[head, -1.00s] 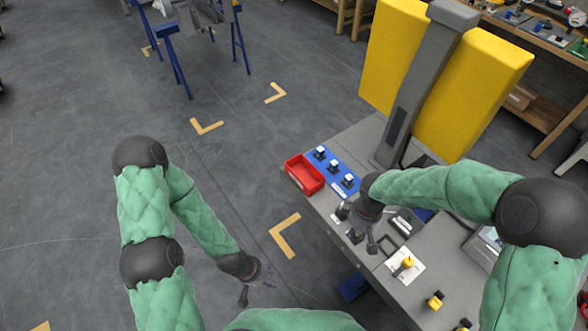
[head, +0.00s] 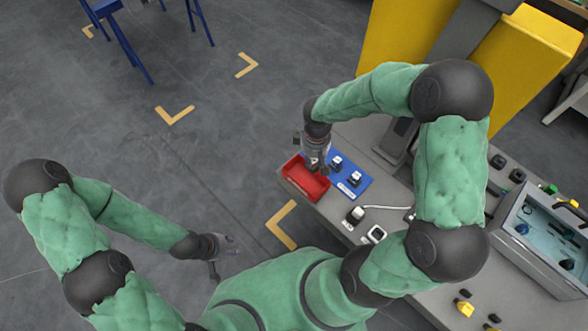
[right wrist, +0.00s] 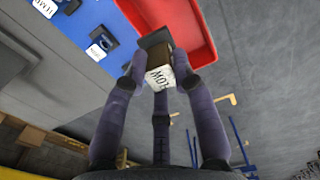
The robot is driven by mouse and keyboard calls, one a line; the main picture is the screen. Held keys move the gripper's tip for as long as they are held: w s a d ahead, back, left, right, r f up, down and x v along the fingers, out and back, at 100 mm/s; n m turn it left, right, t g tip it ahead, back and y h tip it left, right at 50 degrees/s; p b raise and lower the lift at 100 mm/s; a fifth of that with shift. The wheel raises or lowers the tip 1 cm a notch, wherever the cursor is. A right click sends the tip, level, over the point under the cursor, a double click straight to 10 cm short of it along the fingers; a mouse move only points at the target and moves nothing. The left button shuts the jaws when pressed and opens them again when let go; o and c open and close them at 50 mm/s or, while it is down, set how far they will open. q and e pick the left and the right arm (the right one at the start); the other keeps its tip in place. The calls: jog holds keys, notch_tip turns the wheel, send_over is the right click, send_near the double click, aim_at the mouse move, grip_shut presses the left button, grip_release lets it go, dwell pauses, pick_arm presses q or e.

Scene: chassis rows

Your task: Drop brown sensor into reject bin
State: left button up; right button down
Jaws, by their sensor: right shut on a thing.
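The red reject bin (head: 296,184) sits at the corner of the grey bench, beside a blue mat. My right gripper (head: 317,166) is above the bin and covers part of it. In the right wrist view, its fingers (right wrist: 160,82) are shut on a small dark brown block, the brown sensor (right wrist: 156,43), with a white lettered label. The red bin (right wrist: 207,28) lies behind and beside the held sensor there; I cannot tell how high it is above the floor of the bin. My left gripper (head: 226,256) is open and empty, over the floor away from the bench.
The blue mat (head: 352,188) next to the bin holds white-topped sensors. Other small parts and a grey case (head: 540,235) stand further along the bench (head: 343,235). A grey column with yellow panels (head: 415,40) rises behind. The floor at left is open.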

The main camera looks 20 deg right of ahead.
jog(key=shift+f+b, duration=2.35)
jog(key=shift+f, duration=0.65)
jog(key=c, duration=0.9)
grip_release()
notch_tip(320, 180, up, 12)
jog(key=shift+r, duration=0.1)
jog(key=shift+s, duration=0.1)
